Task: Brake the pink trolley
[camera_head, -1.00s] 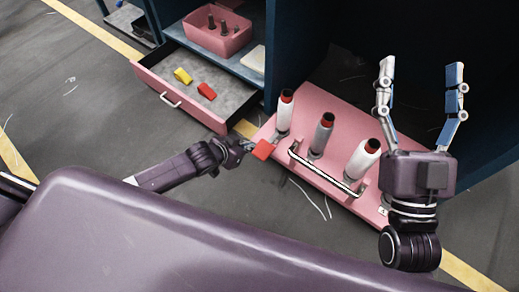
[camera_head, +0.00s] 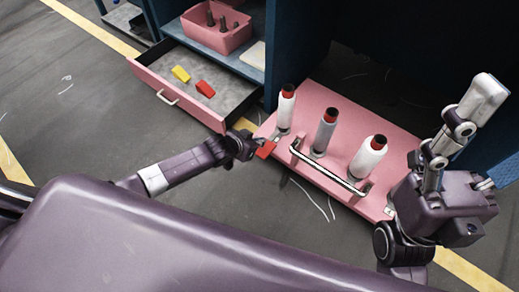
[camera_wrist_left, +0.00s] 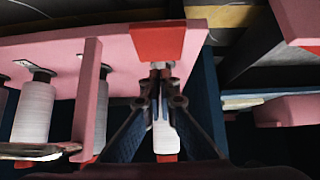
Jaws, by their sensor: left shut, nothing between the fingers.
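The pink trolley (camera_head: 330,105) stands on the floor, partly under the dark blue frame. It carries three spools with red and dark tops and a metal handle (camera_head: 325,168) along its near side. A red tab (camera_head: 266,149) sits at its near left corner; it also shows in the left wrist view (camera_wrist_left: 157,40). My left gripper (camera_head: 257,141) is shut and empty at that tab. In the left wrist view its fingertips (camera_wrist_left: 160,72) are just below the tab; I cannot tell whether they touch. My right gripper (camera_head: 470,115) is raised at the right, its opening unclear.
An open pink drawer (camera_head: 175,100) with a yellow block (camera_head: 181,74) and a red block (camera_head: 205,89) lies left of the trolley. A pink bin (camera_head: 216,38) stands on the shelf behind. The floor at the left is clear.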

